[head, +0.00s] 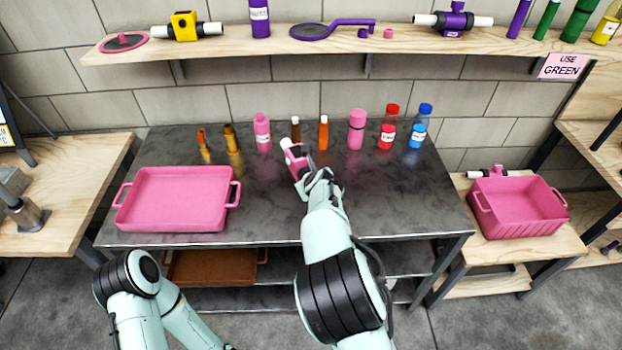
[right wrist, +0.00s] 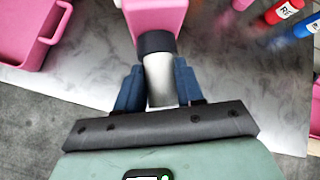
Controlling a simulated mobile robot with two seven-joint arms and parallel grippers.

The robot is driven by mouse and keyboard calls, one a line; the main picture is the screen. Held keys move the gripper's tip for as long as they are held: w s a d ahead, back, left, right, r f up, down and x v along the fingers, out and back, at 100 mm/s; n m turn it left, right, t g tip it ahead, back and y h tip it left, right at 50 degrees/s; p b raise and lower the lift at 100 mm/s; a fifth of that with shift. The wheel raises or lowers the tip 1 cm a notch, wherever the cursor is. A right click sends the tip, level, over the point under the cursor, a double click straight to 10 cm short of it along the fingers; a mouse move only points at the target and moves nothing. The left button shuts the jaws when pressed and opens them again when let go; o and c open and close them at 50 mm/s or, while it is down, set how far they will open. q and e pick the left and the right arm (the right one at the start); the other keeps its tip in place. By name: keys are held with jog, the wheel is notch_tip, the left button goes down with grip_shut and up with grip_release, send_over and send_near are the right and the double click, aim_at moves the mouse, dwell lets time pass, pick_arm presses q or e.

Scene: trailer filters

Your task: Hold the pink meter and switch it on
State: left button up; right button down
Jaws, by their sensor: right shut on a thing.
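The pink meter (head: 297,161) has a boxy pink body with white pipe ends. It is held tilted above the dark table, in front of the row of bottles. In the right wrist view, the pink meter's body (right wrist: 155,14) is at the top, with a dark collar and a pale pipe below it. My right gripper (head: 308,178) is shut on this near pipe end, with its blue fingers (right wrist: 160,88) on either side. The meter's switch and display cannot be made out. My left arm is bent at the lower left, and its gripper is out of view.
Several bottles and tubes stand at the back of the dark table (head: 400,205). A pink tray (head: 178,198) lies at its left. A pink crate (head: 517,208) stands on the right table beside a pink part with a white pipe (head: 488,172). A wooden shelf (head: 285,46) runs above.

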pick_arm(q)
jog(key=s+f+b, duration=0.6)
jog(key=f+b, duration=0.1)
jog(key=f, duration=0.2)
jog(key=shift+s+g, duration=0.15)
jog(key=shift+g, duration=0.25)
pick_arm(e)
jog(key=shift+f, duration=8)
jog(key=shift+s+f, duration=0.1)
jog(key=shift+f, duration=0.05)
pick_arm(q)
grip_shut()
pick_arm(e)
jog(key=shift+f, duration=0.1)
